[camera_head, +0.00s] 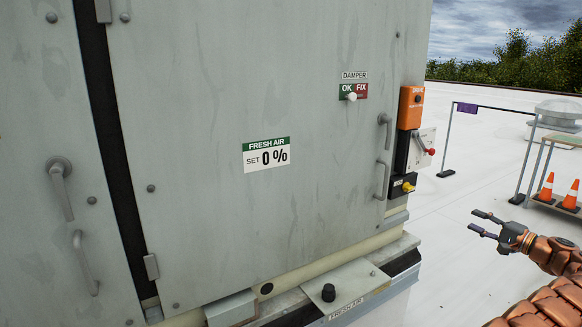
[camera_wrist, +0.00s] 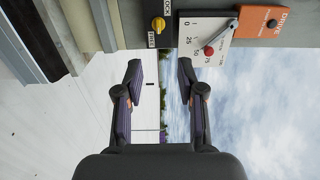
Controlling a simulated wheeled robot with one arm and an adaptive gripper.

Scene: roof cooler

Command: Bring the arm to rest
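My gripper (camera_head: 484,225) is at the right of the head view, held in the air to the right of the grey cooler cabinet (camera_head: 220,120). Its fingers are apart with nothing between them. In the wrist view my gripper (camera_wrist: 160,82) also shows open and empty. Beyond its fingertips, at the top of that view, are a dial plate (camera_wrist: 207,28) with a red-knobbed lever (camera_wrist: 209,51), an orange box (camera_wrist: 265,22) and a yellow knob (camera_wrist: 158,24). The gripper appears apart from all of these.
The cabinet has door handles (camera_head: 60,188), a "FRESH AIR SET 0 %" label (camera_head: 267,154) and a damper OK/FIX plate (camera_head: 361,91). A rail (camera_head: 445,140) and a rack with orange cones (camera_head: 546,188) stand on the right. White roof (camera_head: 450,195) around the gripper is clear.

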